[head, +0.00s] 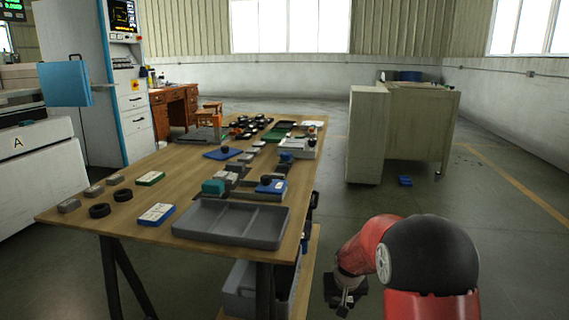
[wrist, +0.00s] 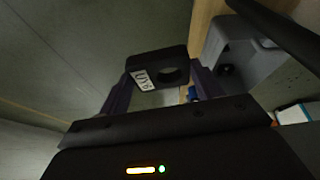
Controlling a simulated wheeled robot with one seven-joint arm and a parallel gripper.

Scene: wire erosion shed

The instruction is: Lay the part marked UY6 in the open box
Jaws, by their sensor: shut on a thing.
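The part marked UY6 (wrist: 172,58) is a dark block with a round hole and a white label. It sits between the fingers of my gripper (wrist: 160,90), which is shut on it. In the head view my gripper (head: 345,299) hangs low, right of the table's near end; the part is hard to make out there. A grey open box (head: 241,289) stands on the low shelf under the table, partly hidden by the tabletop and a leg. A grey open bin (wrist: 236,62) shows beyond the part in the wrist view, with something dark in it.
The wooden table (head: 84,217) carries a grey divided tray (head: 229,222) at its near edge, plus black rings, blocks and small boxes. The low shelf's wooden edge (head: 309,262) lies left of my gripper. Open floor lies right, before a pale cabinet (head: 366,135).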

